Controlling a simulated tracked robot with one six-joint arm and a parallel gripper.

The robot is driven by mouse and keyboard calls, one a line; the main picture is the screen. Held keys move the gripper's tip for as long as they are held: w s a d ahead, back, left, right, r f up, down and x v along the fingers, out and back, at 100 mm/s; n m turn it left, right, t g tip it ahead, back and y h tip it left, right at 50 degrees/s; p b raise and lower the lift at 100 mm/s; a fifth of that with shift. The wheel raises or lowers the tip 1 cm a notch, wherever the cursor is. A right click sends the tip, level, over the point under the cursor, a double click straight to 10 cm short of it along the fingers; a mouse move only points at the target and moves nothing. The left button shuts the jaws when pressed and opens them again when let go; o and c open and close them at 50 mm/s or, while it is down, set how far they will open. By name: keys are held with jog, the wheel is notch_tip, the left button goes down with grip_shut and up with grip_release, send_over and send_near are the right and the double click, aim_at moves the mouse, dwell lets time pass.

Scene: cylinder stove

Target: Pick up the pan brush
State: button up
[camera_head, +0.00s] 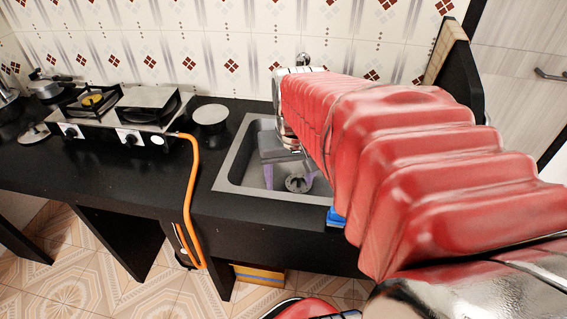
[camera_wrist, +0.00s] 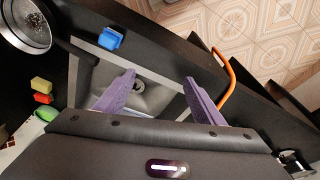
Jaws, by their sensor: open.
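My gripper (camera_head: 288,182) hangs over the sink, with its two purple fingers spread apart and nothing between them. In the wrist view my gripper (camera_wrist: 158,79) is open above the sink basin, near the drain. A small blue object (camera_wrist: 110,38) lies on the counter beside the sink edge, apart from the fingers. It also shows in the head view as a blue patch (camera_head: 335,216), partly hidden by my red arm. I cannot tell for sure whether it is the pan brush; no other object shows clearly as a brush.
The sink (camera_head: 232,165) is set in a black counter (camera_head: 110,170). A gas stove (camera_head: 125,115) stands left, with an orange hose (camera_head: 192,190) hanging down. In the wrist view, a metal vessel (camera_wrist: 28,25), yellow block (camera_wrist: 41,85), red block (camera_wrist: 42,98) and green item (camera_wrist: 47,113) lie left.

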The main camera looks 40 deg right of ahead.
jog(key=s+d+f+m+g, duration=0.1)
jog(key=s+d+f+m, duration=0.1)
jog(key=d, duration=0.5)
jog(key=s+d+f+m+g+y, duration=0.1)
jog(key=s+d+f+m, duration=0.1)
jog(key=d, duration=0.5)
jog(key=shift+s+f, duration=0.6)
jog(key=shift+f, duration=0.2)
jog(key=shift+f, duration=4.3)
jog(key=shift+f, duration=0.15)
jog(key=shift+f, duration=2.45)
jog(key=shift+c, duration=0.2)
jog(key=c, duration=1.1)
